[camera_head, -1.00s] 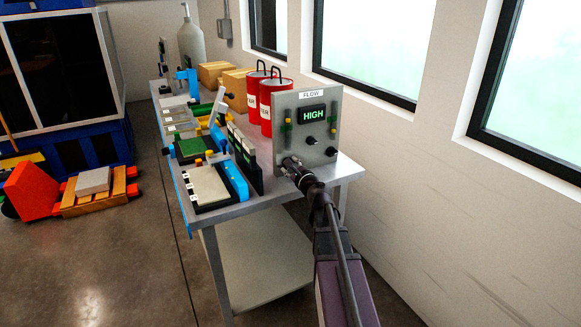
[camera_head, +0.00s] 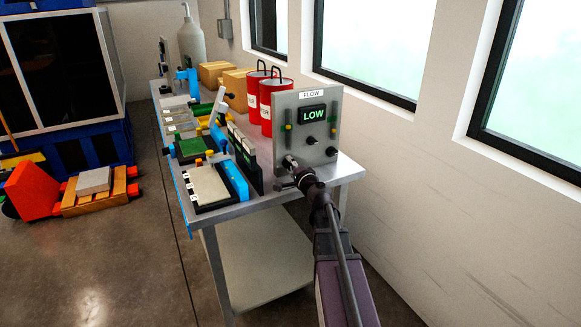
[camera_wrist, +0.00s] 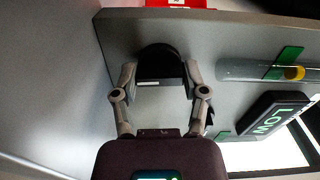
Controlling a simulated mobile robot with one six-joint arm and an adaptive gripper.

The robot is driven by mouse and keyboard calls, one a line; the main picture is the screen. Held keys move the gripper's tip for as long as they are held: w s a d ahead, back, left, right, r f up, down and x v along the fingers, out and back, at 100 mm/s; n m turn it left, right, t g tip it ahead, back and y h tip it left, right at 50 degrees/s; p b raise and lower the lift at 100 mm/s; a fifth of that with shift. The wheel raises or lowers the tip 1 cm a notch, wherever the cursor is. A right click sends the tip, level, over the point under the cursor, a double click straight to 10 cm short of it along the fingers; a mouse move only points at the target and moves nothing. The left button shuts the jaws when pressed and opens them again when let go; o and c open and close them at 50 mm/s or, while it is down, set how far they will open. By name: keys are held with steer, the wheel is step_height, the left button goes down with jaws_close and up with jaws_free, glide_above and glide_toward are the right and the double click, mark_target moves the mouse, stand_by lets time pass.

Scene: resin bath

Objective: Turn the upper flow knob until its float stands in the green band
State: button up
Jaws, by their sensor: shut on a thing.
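The grey flow panel (camera_head: 300,153) stands upright at the near end of the bench. Its display (camera_head: 313,115) reads LOW, as it also does in the wrist view (camera_wrist: 268,118). The left float tube (camera_wrist: 235,68) shows a yellow float (camera_wrist: 294,73) beside a green band (camera_wrist: 288,55); whether it stands inside the band is unclear. My gripper (camera_head: 289,166) is at the panel's lower left. In the wrist view my gripper (camera_wrist: 161,85) is shut on a black knob (camera_wrist: 160,62), one finger on each side. Two other dark knobs (camera_head: 311,141) (camera_head: 331,151) show to the right.
Red drums (camera_head: 265,100) stand behind the panel. Trays and small fixtures (camera_head: 209,188) fill the bench to its left. The windowed wall (camera_head: 420,160) is on the right. Open floor (camera_head: 110,265) lies left of the bench.

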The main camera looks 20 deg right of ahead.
steer(key=shift+n, duration=1.7)
steer(key=shift+w, duration=0.1)
steer(key=o, duration=1.2)
steer(key=shift+a, duration=0.1)
steer(key=shift+c, duration=0.2)
steer(key=s, duration=1.2)
steer(key=shift+d, duration=0.2)
